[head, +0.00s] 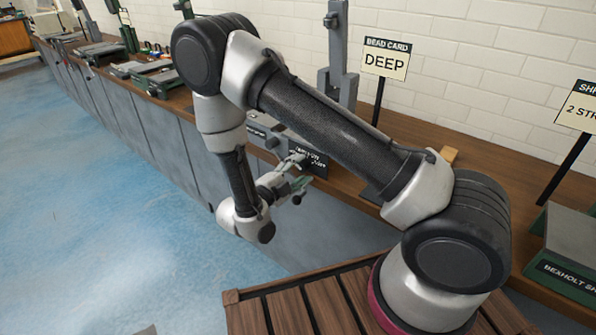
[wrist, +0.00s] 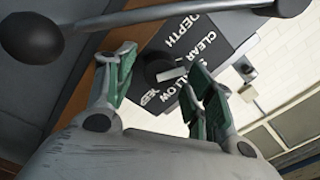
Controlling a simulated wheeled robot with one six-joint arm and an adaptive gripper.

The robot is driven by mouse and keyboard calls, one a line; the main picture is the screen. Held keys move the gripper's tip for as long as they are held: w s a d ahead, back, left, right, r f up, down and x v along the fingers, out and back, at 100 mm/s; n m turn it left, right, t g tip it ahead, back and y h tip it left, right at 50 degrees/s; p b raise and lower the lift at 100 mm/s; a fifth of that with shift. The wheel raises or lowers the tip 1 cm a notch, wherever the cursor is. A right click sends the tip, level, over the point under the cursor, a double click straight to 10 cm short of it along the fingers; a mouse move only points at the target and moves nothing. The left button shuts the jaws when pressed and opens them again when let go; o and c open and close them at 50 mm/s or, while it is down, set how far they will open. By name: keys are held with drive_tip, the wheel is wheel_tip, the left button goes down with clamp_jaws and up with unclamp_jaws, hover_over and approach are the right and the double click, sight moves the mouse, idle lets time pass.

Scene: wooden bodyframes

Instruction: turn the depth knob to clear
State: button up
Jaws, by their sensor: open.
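The depth knob (wrist: 156,66) is a dark round knob with a pale pointer bar, on a black panel (wrist: 215,28). White lettering there reads DEPTH, CLEAR, SHALLOW and DEEP, rotated in the wrist view. The pale bar extends right from the knob towards the lettering; I cannot tell which mark it selects. My gripper (wrist: 161,68) is open, its green-padded fingers on either side of the knob in that view; contact is not clear. In the head view my gripper (head: 296,174) is beside the bench front, near the machine's black label (head: 310,160); the knob cannot be made out there.
A bar with dark ball ends (wrist: 36,38) crosses the top of the wrist view, close to my fingers. A card reading DEEP (head: 385,64) stands behind my arm. The bench (head: 520,185) carries other machines, including one at right (head: 570,255).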

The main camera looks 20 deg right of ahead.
drive_tip(key=v, duration=1.2)
drive_tip(key=s+d+f+m+g, duration=0.2)
drive_tip(key=s+d+m+g, duration=0.25)
drive_tip(key=m, duration=0.65)
drive_tip(key=s+d+r+n+y, duration=0.4)
drive_tip(key=d+r+n, duration=0.3)
drive_tip(key=r+n, duration=0.3)
drive_tip(key=s+d+r+n+y, duration=0.5)
drive_tip(key=r+n, duration=0.5)
drive_tip(key=n, duration=0.3)
drive_tip(key=s+d+r+n+g+y, duration=0.1)
drive_tip(key=s+d+r+n+y, duration=0.4)
drive_tip(key=d+r+n, duration=0.3)
wheel_tip(320, 180, up, 3)
drive_tip(key=n+y, duration=0.1)
drive_tip(key=n, duration=0.3)
drive_tip(key=shift+s+d, duration=0.2)
drive_tip(key=shift+d, duration=0.1)
